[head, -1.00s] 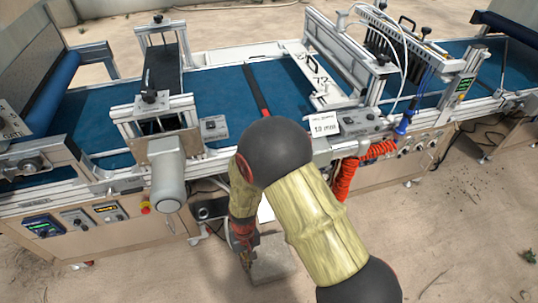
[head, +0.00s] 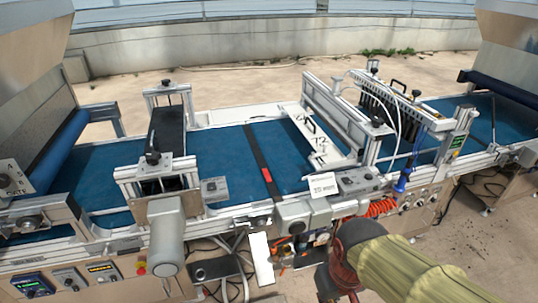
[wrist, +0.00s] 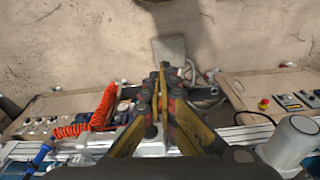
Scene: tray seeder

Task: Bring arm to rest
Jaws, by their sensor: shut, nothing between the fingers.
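My gripper (wrist: 163,74) shows in the wrist view with its two fingers together, shut and empty. It hangs in front of the machine's near side, over open space above the floor. In the head view my arm enters at the bottom right, and the gripper itself is below the picture's edge. The tray seeder's blue belt (head: 100,174) runs across the head view, and nothing of mine touches it there.
A coiled orange hose (head: 383,207) hangs on the machine's front near my arm, and shows in the wrist view (wrist: 103,105). A grey motor (head: 169,235) juts out at front left. A control box (head: 35,284) is at lower left. Sandy floor lies at right.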

